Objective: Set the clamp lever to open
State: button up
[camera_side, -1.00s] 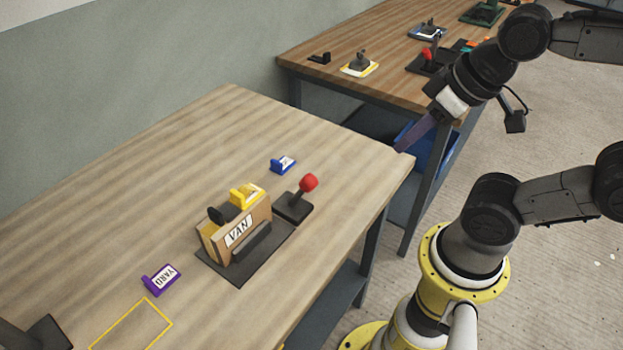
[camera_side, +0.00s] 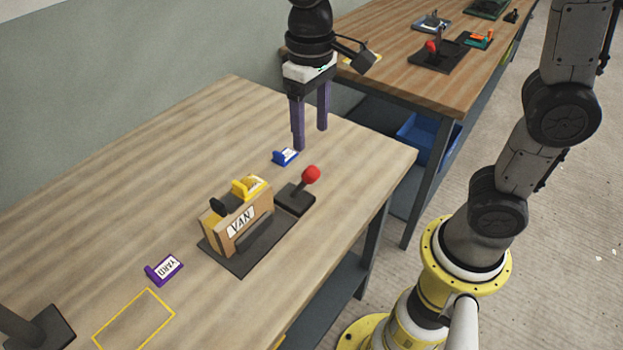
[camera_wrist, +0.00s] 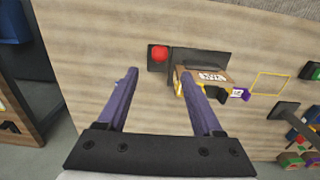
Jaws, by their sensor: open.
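The clamp lever (camera_side: 310,176) has a red ball knob on a short stem. It rises from a dark base block (camera_side: 295,199) and leans towards the upper right in the side view. The red knob (camera_wrist: 158,53) also shows in the wrist view, beyond my fingertips. Beside the lever, a tan mould block marked VAN (camera_side: 238,222) sits on a dark plate, with a yellow piece and a black knob on top. My gripper (camera_side: 310,139) points down above the table, behind the lever and apart from it. Its two purple fingers are spread, with nothing held.
A small blue tag holder (camera_side: 286,157) stands near my fingertips. A purple holder marked YARD (camera_side: 164,269) and a yellow outline (camera_side: 134,320) lie at the front left. A second table (camera_side: 392,78) with more fixtures stands behind.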

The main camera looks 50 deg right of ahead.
aim_at(311, 181)
notch_tip(311, 181, down, 13)
jog(key=shift+f, duration=0.15)
dwell(0.4)
grip_shut()
dwell(1.3)
